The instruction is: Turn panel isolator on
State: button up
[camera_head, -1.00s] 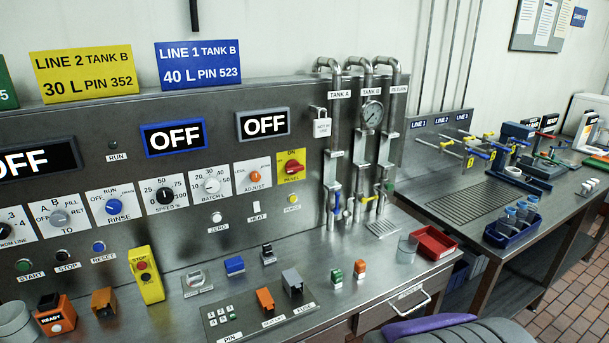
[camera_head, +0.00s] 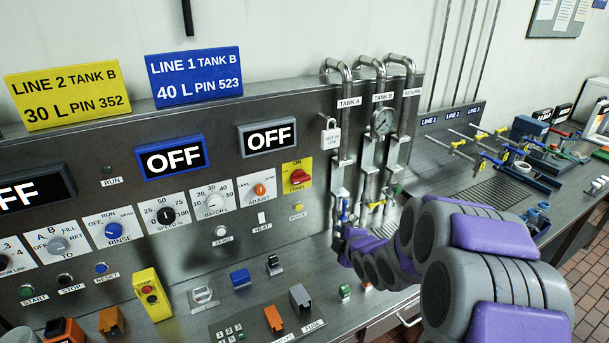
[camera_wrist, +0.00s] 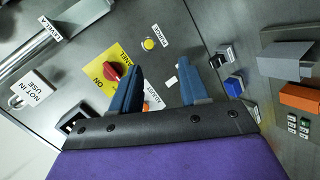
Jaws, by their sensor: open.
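The panel isolator is a red rotary knob (camera_head: 299,177) on a yellow plate marked ON at the top, at the right of the steel panel. Its handle lies roughly crosswise in the head view. In the wrist view the red knob (camera_wrist: 112,72) shows left of the fingers, its plate partly hidden by the nearer finger. My gripper (camera_wrist: 161,72) is open and empty, with blue fingers apart. In the head view my gripper (camera_head: 346,246) is below and right of the isolator, in front of the pipes, and its fingers are hard to make out.
Vertical pipes with a gauge (camera_head: 385,121) and a white NOT IN USE padlock (camera_head: 330,137) stand right of the isolator. An orange adjust knob (camera_head: 260,189) and a yellow button (camera_head: 297,208) are close by. Small devices stand on the bench (camera_head: 330,290) below.

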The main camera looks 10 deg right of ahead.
jog(key=w+r+n+t+y+p, duration=0.3)
jog(key=w+r+n+t, duration=0.1)
jog(key=w+n, duration=0.1)
jog(key=t+y, duration=0.1)
send_near(303, 182)
jog(key=x, duration=0.7)
jog(key=shift+w+a, duration=0.15)
jog(key=shift+w, duration=0.05)
jog(key=shift+w+a+r, duration=0.15)
jog(key=shift+w+r, duration=0.05)
jog(key=shift+w, duration=0.35)
jog(key=shift+f, duration=0.1)
grip_shut()
